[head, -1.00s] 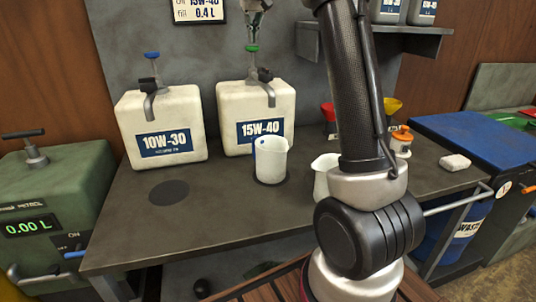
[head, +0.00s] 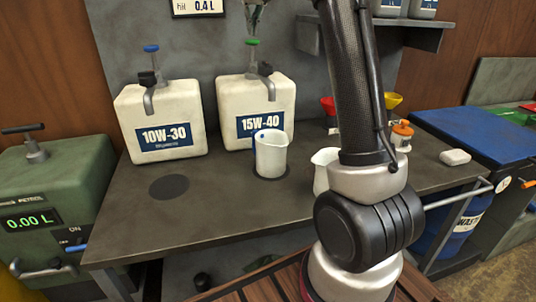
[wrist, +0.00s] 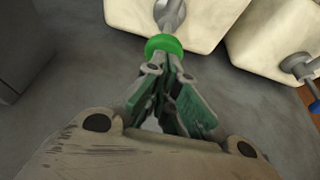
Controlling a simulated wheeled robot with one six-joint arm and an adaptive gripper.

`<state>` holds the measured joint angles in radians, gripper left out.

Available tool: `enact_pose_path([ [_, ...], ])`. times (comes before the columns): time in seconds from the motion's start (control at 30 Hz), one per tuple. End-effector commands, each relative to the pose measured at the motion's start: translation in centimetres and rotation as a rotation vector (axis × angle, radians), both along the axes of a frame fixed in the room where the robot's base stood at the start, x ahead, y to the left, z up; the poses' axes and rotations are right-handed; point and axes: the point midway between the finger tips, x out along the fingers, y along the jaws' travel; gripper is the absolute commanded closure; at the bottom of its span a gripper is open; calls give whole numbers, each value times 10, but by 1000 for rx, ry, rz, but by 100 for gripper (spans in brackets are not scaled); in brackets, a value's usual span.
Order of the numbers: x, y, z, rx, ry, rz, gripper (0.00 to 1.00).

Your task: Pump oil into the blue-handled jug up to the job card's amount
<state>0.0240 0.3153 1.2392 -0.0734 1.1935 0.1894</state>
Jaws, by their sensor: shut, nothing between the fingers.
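The white jug with the blue handle (head: 270,155) stands upright on a dark round pad, in front of the 15W-40 oil can (head: 228,112) and below its spout. I cannot see any oil level in it. That can's pump has a green knob (head: 252,42), also in the wrist view (wrist: 163,45). My gripper (head: 257,18) is shut and empty just above the green knob; its fingertips (wrist: 165,75) lie close to it, and contact is unclear. The job card (head: 198,7) on the wall is cut off at the top and reads 0.4 L.
The 10W-30 can (head: 162,120) with a blue knob (head: 151,48) stands at left, with an empty dark pad (head: 169,187) before it. A second white jug (head: 322,172) is partly behind my arm. Red and yellow funnels (head: 392,100) and an orange-topped bottle (head: 401,135) stand at right.

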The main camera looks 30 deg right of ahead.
Motion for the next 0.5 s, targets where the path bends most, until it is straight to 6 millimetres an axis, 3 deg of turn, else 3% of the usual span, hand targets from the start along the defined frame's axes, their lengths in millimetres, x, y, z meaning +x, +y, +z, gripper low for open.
enact_pose_path([
  [0.5, 0, 0, -12, 0, 1, 0, 100],
])
